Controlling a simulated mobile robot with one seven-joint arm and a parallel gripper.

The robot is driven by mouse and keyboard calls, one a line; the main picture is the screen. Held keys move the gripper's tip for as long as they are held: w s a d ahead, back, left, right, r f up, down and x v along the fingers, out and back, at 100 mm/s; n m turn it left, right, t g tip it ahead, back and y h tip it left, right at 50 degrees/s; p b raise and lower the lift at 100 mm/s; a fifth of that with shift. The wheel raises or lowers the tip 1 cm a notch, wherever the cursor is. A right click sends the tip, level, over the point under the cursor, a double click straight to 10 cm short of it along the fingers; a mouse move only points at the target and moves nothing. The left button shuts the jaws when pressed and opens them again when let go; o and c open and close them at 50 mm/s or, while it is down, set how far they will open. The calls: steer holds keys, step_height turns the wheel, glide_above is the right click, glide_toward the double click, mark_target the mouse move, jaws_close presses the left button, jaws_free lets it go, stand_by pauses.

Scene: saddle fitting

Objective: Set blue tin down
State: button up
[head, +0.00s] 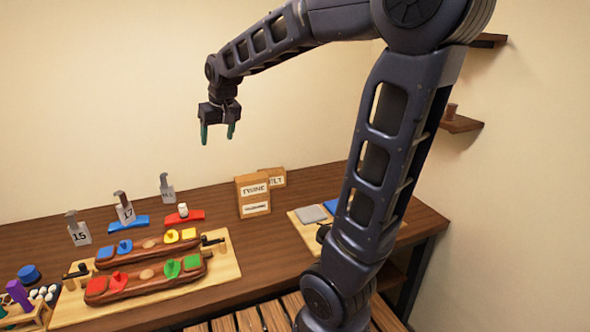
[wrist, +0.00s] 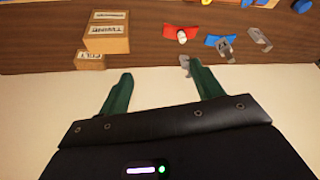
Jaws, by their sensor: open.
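The blue tin (head: 28,274) is a short round blue thing that stands on the table at the far left in the head view. It also seems to show at the top right edge of the wrist view (wrist: 301,5), partly cut off. My gripper (head: 217,135) is open and empty, with its two green fingers pointing down. It is high above the back of the table, well up and to the right of the blue tin. In the wrist view my gripper's fingers (wrist: 160,72) are apart with nothing between them.
A wooden board (head: 225,268) carries two long brown holders with coloured pieces. Numbered stands (head: 125,212), a red piece (head: 185,217) and cardboard boxes (head: 253,195) stand behind and beside it. A purple cylinder (head: 19,295) is near the tin.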

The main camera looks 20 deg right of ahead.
steer(key=s+d+f+m, duration=0.1)
steer(key=s+d+f, duration=0.1)
steer(key=s+d, duration=0.6)
steer(key=s+d+f+m+h, duration=0.1)
steer(key=s+d+f+m, duration=0.1)
steer(key=s+d, duration=0.6)
steer(key=s+f, duration=0.1)
steer(key=s, duration=0.3)
steer(key=shift+s+d+h, duration=0.2)
steer(key=shift+s+h, duration=0.1)
steer(key=shift+s, duration=0.05)
steer(key=shift+f, duration=0.1)
